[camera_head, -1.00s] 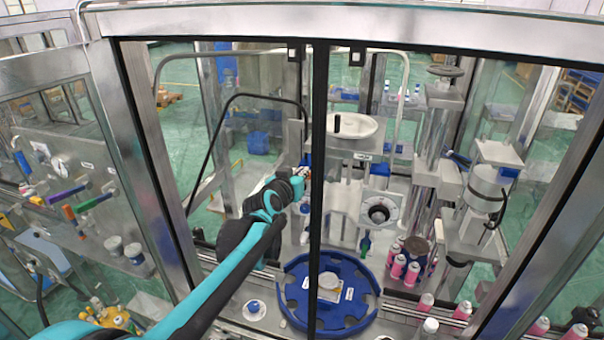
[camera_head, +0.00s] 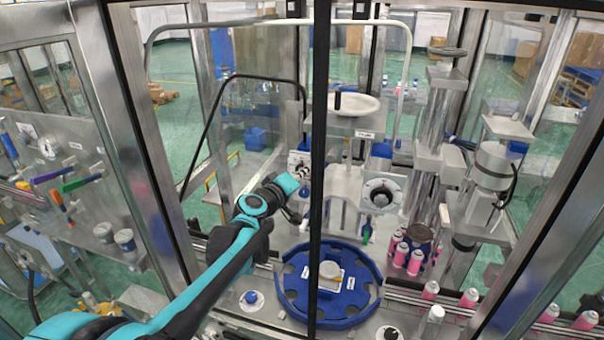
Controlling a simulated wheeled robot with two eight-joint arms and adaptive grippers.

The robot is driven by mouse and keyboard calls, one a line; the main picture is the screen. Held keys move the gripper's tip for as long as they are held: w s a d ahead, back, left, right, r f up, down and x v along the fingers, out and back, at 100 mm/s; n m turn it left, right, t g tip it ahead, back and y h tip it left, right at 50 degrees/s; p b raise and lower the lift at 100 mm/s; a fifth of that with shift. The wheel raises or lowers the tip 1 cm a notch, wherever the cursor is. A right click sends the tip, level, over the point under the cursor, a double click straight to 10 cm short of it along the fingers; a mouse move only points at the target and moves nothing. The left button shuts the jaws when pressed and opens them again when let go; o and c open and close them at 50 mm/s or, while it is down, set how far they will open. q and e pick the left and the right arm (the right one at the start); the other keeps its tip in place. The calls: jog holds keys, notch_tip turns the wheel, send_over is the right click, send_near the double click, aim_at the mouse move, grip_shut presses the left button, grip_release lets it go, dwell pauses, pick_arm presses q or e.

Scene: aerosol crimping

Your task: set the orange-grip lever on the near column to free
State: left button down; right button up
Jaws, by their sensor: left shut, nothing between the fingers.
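My left arm reaches in from the lower left through the machine's frame. My left gripper (camera_head: 299,216) is shut and empty, small and partly lost beside the dark upright. It is above and behind the blue round turntable (camera_head: 290,300). My right gripper is not in view.
A dark upright (camera_head: 319,120) crosses the middle of the view. A dial unit (camera_head: 383,194) stands right of it, and a smaller one (camera_head: 299,166) stands behind my wrist. Pink cans (camera_head: 416,262) stand right of the turntable. A black curved bar (camera_head: 212,125) rises behind my arm.

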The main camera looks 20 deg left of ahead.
pick_arm(q)
jog(key=shift+d+f, duration=0.3)
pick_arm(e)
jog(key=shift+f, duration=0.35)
pick_arm(q)
jog(key=shift+f+b, duration=0.1)
jog(key=shift+b, duration=0.25)
